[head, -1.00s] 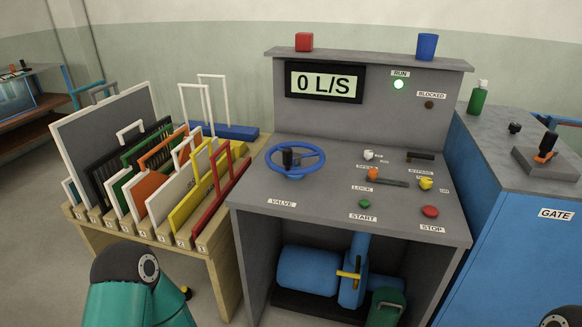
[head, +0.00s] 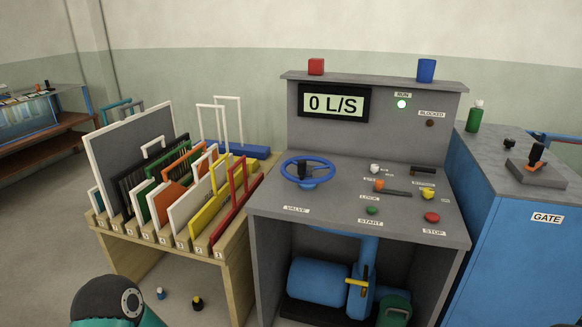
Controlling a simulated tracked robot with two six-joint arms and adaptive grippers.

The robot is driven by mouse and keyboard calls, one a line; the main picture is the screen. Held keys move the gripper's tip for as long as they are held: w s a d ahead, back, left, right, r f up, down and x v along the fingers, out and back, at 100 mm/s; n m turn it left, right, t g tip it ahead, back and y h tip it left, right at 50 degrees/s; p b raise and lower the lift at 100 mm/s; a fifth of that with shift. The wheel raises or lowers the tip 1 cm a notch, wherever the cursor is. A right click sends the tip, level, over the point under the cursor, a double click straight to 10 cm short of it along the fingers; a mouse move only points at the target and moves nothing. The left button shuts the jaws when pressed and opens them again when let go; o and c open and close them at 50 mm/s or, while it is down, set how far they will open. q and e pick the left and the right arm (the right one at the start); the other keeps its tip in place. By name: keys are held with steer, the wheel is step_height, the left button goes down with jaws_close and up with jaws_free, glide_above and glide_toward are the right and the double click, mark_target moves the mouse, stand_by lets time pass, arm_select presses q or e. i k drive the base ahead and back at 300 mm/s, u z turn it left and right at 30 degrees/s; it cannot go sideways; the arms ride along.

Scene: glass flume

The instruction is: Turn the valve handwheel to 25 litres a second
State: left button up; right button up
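The blue valve handwheel (head: 325,160) lies on the sloped grey console top (head: 340,195), above the label VALVE (head: 296,209). A dark knob (head: 305,170) stands up at the wheel. The display (head: 334,103) on the console's back panel reads 0 L/S. The green RUN lamp (head: 401,104) is lit and the BLOCKED lamp (head: 430,123) is dark. A teal arm link of mine shows at the bottom left. Neither gripper is in view, and nothing of mine touches the wheel.
A wooden rack (head: 236,262) of coloured framed panels stands left of the console. START (head: 372,211) and STOP (head: 432,217) buttons and several small knobs sit right of the wheel. The blue GATE cabinet (head: 530,255) stands at the right. Two small items lie on the floor below the rack.

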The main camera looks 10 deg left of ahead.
mark_target(304, 170)
steer(key=u, duration=0.2)
steer(key=i, duration=1.2)
steer(key=z, duration=0.4)
